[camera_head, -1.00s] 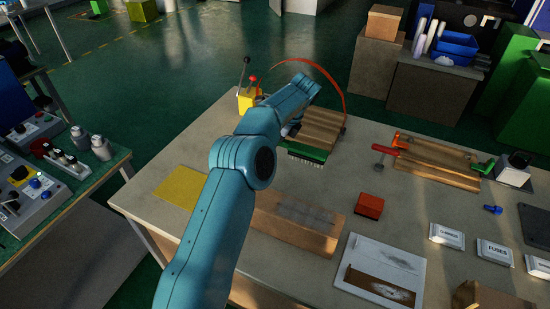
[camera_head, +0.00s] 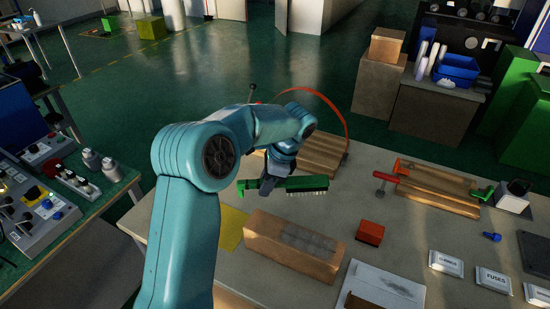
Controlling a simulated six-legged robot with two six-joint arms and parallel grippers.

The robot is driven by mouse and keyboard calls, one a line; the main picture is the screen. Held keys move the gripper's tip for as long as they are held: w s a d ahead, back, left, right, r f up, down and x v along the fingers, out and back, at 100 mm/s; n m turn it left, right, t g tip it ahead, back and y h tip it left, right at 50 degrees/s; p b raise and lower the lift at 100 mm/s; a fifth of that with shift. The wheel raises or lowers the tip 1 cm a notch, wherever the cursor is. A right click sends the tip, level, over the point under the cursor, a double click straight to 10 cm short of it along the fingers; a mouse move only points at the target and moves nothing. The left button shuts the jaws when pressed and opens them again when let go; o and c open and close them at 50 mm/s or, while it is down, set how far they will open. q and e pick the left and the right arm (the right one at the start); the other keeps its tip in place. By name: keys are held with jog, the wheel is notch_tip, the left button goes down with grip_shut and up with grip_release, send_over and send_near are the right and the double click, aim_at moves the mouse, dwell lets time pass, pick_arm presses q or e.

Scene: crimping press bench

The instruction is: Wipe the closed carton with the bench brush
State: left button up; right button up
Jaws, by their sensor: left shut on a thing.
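My left gripper (camera_head: 268,185) is shut on the green bench brush (camera_head: 305,184) and holds it raised above the bench, bristles facing down. The brush lies roughly level, its bristle end to the right. The closed carton (camera_head: 292,247) is a long brown box on the bench, nearer than the brush and apart from it. A greyish dusty patch (camera_head: 308,240) shows on its top. My left arm hides part of the bench to the left. My right gripper is not in view.
A red block (camera_head: 370,232) sits right of the carton, with a white sheet (camera_head: 385,285) in front. A wooden board with a red hoop (camera_head: 347,130) stands behind the brush. A yellow mat (camera_head: 232,228) lies left of the carton. A wooden frame (camera_head: 437,188) is at right.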

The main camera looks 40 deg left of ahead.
pick_arm(q)
jog(key=s+d+n, duration=0.1)
jog(key=s+d, duration=0.1)
jog(key=s, duration=0.3)
jog(key=s+d+f+n+g+h, duration=0.1)
jog(key=s+d+n, duration=0.1)
jog(key=s, duration=0.3)
jog(key=shift+s+d+f, duration=0.3)
jog(key=shift+s+d, duration=0.1)
jog(key=shift+d, duration=0.1)
jog(key=shift+p, duration=0.35)
jog(key=shift+f+b, duration=1.85)
jog(key=shift+f, duration=0.55)
jog(key=shift+f+b, duration=0.45)
jog(key=shift+f, duration=0.15)
jog(key=o, duration=0.7)
jog(key=shift+o, duration=0.2)
jog(key=shift+r+p, duration=0.4)
